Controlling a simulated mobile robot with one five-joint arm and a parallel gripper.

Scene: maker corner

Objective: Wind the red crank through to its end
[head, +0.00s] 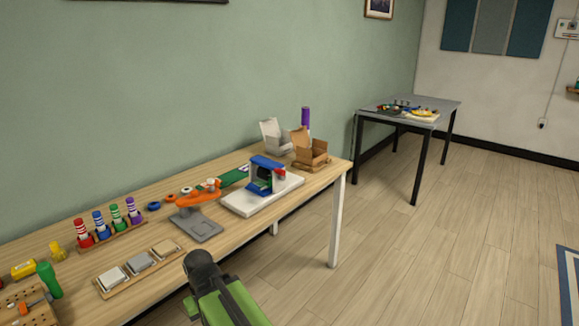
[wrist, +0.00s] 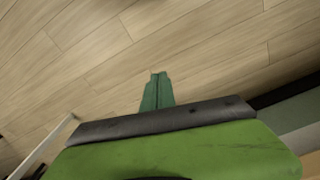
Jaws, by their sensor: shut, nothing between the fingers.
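A blue device (head: 262,171) stands on a white base plate (head: 240,205) on the long wooden table. A small red part (head: 279,174) shows on its right side and looks like the red crank; its handle is too small to make out. My gripper (wrist: 157,78) shows in the wrist view as narrow green fingers, closed together and empty, with only wooden floor beyond them. The crank is not in the wrist view. In the head view my green arm is low in the picture, in front of the table and well apart from the device.
Left of the device, an orange piece (head: 195,195) stands on a grey base. Cardboard boxes (head: 312,160) and a purple cylinder (head: 305,117) stand behind right. Colored spools (head: 100,222) and a sample tray (head: 140,268) lie left. Open floor (head: 430,250) lies right.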

